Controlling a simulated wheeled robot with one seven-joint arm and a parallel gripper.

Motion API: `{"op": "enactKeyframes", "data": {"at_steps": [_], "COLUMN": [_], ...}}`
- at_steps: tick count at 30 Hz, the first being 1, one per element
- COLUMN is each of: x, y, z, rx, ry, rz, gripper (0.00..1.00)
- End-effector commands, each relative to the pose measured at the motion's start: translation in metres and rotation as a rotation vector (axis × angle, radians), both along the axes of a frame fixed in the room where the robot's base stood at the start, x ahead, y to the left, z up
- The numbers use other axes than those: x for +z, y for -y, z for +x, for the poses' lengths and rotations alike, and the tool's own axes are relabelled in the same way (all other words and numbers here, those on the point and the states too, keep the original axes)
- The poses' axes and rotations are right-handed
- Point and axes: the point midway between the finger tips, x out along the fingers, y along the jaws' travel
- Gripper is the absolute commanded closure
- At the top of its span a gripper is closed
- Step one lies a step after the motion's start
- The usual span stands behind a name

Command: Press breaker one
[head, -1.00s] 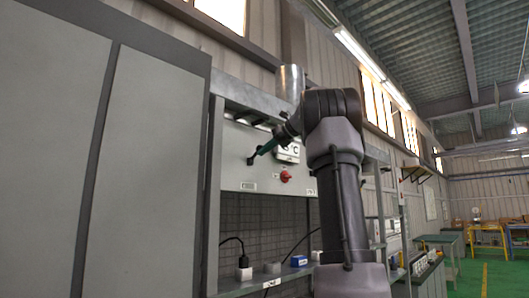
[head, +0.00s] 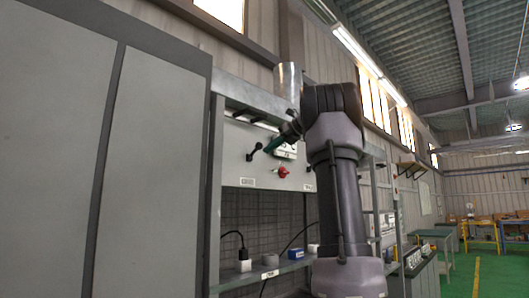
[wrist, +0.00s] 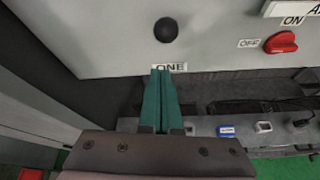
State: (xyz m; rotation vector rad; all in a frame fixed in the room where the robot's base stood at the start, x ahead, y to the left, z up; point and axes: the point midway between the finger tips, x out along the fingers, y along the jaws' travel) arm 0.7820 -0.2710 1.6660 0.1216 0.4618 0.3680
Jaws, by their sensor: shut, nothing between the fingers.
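Breaker one shows in the wrist view as a round black knob (wrist: 166,29) on the light grey panel, just above a label (wrist: 171,67) reading "ONE". In the head view the black knob (head: 251,157) stands out from the panel front. My gripper (wrist: 161,70) has slim green fingers pressed together, with nothing between them. In the wrist view its tips overlap the label's top edge, below the knob and apart from it in the picture. In the head view my gripper (head: 267,147) is just right of the knob; I cannot tell whether it touches anything.
A red switch (wrist: 281,42) with ON and OFF labels sits right of the knob. Below the panel, a shelf (wrist: 205,125) carries a blue-and-white block (wrist: 227,131) and other small items. A tall grey cabinet (head: 155,150) stands at the left.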

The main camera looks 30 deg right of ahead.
Motion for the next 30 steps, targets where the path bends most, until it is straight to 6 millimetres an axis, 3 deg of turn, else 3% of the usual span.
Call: {"op": "enactKeyframes", "data": {"at_steps": [10,30], "x": [0.039,0.043], "y": [0.016,0.018], "z": [-0.036,-0.042], "rx": [0.001,0.001], "ry": [0.002,-0.001], "rz": [-0.001,0.0], "gripper": [1.0,1.0]}}
